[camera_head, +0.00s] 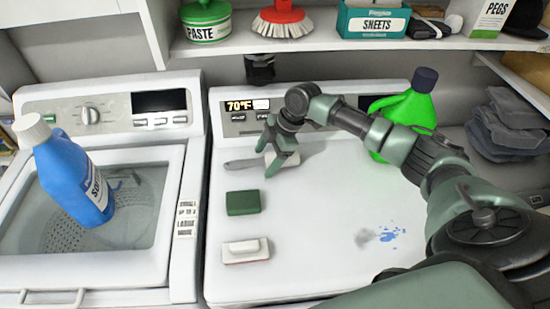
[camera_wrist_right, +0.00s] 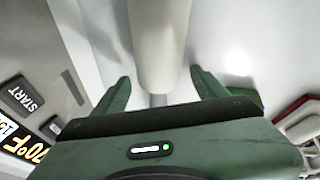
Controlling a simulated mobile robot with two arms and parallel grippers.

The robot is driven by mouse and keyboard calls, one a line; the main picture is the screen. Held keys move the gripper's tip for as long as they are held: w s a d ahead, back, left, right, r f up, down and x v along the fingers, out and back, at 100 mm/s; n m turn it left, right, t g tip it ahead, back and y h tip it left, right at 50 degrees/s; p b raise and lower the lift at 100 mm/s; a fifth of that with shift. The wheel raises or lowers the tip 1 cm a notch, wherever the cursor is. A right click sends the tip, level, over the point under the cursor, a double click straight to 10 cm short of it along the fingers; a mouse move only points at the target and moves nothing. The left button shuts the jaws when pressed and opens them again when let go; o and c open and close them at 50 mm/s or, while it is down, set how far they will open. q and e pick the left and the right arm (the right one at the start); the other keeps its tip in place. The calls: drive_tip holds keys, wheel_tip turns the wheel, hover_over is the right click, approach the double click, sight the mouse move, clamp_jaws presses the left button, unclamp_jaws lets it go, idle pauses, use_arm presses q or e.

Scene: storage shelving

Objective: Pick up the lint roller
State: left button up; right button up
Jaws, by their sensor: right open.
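The lint roller, with a grey handle (camera_head: 242,164) and a white roller head, lies on the white top of the dryer near its control panel. My right gripper (camera_head: 268,156) is open above it, with its fingers pointing down and covering part of it. In the right wrist view the white roller head (camera_wrist_right: 160,40) lies between and beyond the open fingers (camera_wrist_right: 160,80), with a grey stub of handle near the palm. No grip on it shows; I cannot tell whether a finger touches it. My left gripper is not in view.
A green sponge (camera_head: 242,202) and a white-topped brush (camera_head: 246,250) lie nearer. A green bottle (camera_head: 405,112) stands behind my right arm. A blue bottle (camera_head: 72,175) is over the open washer at left. A shelf (camera_head: 330,43) with items overhangs the back.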

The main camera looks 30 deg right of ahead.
sight(266, 159)
drive_tip(key=c, duration=1.5)
drive_tip(key=shift+c, duration=0.2)
drive_tip(key=shift+r+b, duration=0.15)
drive_tip(key=shift+b, duration=0.2)
drive_tip(key=r+b, duration=0.1)
drive_tip(key=r, duration=0.1)
drive_tip(key=r+b, duration=0.1)
drive_tip(key=r, duration=0.1)
drive_tip(key=r+b, duration=0.1)
drive_tip(key=r, duration=0.1)
drive_tip(key=shift+s+a+r, duration=0.2)
drive_tip(key=shift+s+r, duration=0.1)
drive_tip(key=shift+s, duration=0.1)
drive_tip(key=s+a+b, duration=0.2)
drive_tip(key=s+a, duration=0.2)
drive_tip(key=s, duration=0.4)
drive_tip(key=s+a+b, duration=0.2)
drive_tip(key=s+a, duration=0.2)
drive_tip(key=s, duration=0.5)
drive_tip(key=shift+a+b, duration=0.15)
drive_tip(key=shift+b, duration=0.2)
drive_tip(key=shift+s+r, duration=0.1)
